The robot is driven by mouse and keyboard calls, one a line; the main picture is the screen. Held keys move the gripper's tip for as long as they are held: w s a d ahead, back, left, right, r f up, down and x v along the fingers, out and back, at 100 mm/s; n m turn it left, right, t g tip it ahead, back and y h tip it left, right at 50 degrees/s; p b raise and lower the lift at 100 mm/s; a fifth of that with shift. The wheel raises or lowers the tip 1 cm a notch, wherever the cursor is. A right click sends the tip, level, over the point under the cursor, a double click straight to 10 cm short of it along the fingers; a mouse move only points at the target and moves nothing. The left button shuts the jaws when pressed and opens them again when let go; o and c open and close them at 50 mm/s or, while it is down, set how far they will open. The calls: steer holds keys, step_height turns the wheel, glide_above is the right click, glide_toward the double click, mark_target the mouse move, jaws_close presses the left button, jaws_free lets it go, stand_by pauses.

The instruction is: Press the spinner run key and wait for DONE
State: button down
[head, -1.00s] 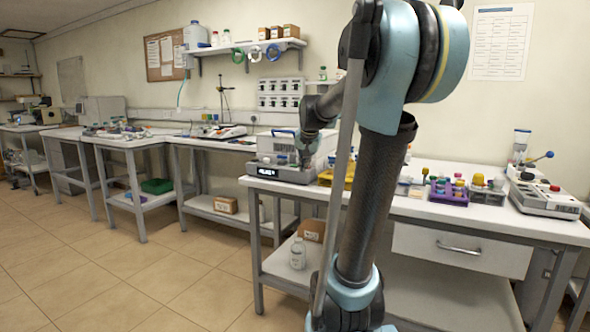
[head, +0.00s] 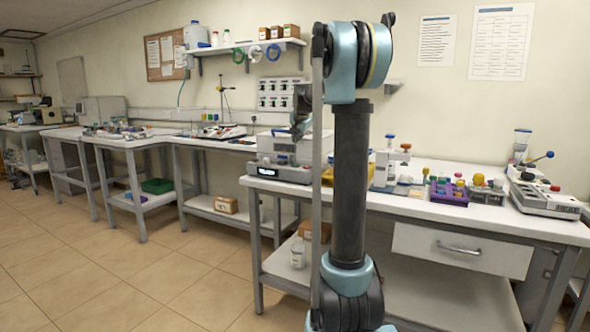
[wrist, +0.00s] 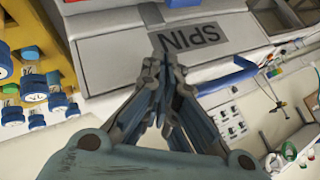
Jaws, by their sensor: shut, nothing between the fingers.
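The spinner (head: 283,152) is a light grey box at the left end of the near bench. A small dark display (head: 266,172) with tiny pale marks is on its front; I cannot read it. In the head view my gripper (head: 298,132) is above the right part of the spinner, partly behind my arm. I cannot make out the run key.
A yellow rack with blue-capped vials (wrist: 35,88) is close beside the spinner. A purple rack (head: 449,193) and a grey device with a blue-knobbed lever (head: 543,205) stand further right. A shelf (head: 250,47) hangs on the wall behind.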

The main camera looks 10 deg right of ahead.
steer(key=shift+f, duration=0.15)
steer(key=shift+f, duration=4.25)
steer(key=shift+f, duration=0.15)
steer(key=shift+s+f, duration=0.1)
steer(key=shift+f, duration=0.1)
